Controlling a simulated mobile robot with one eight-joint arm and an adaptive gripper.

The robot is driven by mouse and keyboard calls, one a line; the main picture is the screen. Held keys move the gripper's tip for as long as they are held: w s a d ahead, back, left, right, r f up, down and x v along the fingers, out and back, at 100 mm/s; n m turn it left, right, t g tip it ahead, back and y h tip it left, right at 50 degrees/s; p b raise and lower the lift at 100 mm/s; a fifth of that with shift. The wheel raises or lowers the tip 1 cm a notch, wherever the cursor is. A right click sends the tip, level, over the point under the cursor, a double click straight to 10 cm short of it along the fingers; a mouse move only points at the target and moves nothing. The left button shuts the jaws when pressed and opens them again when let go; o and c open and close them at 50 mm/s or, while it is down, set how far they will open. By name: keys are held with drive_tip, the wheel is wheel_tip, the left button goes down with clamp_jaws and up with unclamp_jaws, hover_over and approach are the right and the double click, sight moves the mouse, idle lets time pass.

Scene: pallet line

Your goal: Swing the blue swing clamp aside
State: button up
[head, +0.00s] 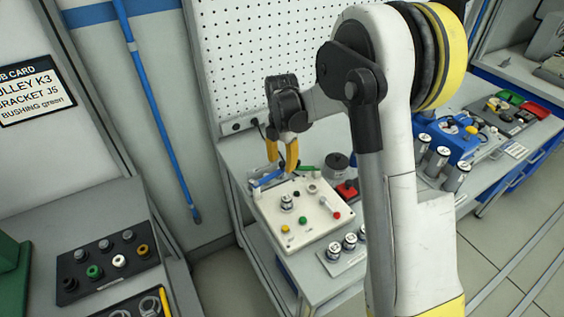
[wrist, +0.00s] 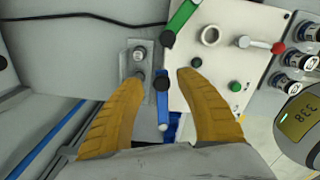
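The blue swing clamp (wrist: 162,100) is a short blue bar with a dark knob at its upper end and a pale tip at its lower end in the wrist view. It lies at the left edge of the white fixture plate (wrist: 215,75). In the head view the blue clamp (head: 268,179) shows at the plate's back left, below my gripper (head: 282,160). My gripper (wrist: 161,80) is open, with its yellow fingers apart on either side of the blue bar in the wrist view. I cannot tell whether either finger touches it.
A green clamp (wrist: 182,17) is close beyond the blue one. A metal bracket (wrist: 139,58) stands near the left finger. Silver cylinders (head: 349,242) stand right of the plate.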

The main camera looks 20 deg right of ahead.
wheel_tip(320, 180, up, 12)
idle(0.6)
drive_tip(key=shift+s+r, duration=0.1)
drive_tip(key=s+a+r+m+t+b, duration=0.1)
drive_tip(key=s+r+m+t, duration=0.1)
drive_tip(key=s+m, duration=0.45)
drive_tip(key=s+r+m+t+b, duration=0.1)
drive_tip(key=s+r+m+t, duration=0.15)
drive_tip(key=s+m, duration=0.35)
drive_tip(key=s+f+m+t+b, duration=0.2)
drive_tip(key=s+f+m, duration=0.3)
drive_tip(key=s+m, duration=0.6)
drive_tip(key=shift+s+a+t, duration=0.35)
drive_tip(key=shift+s+a, duration=0.1)
drive_tip(key=shift+s, duration=0.35)
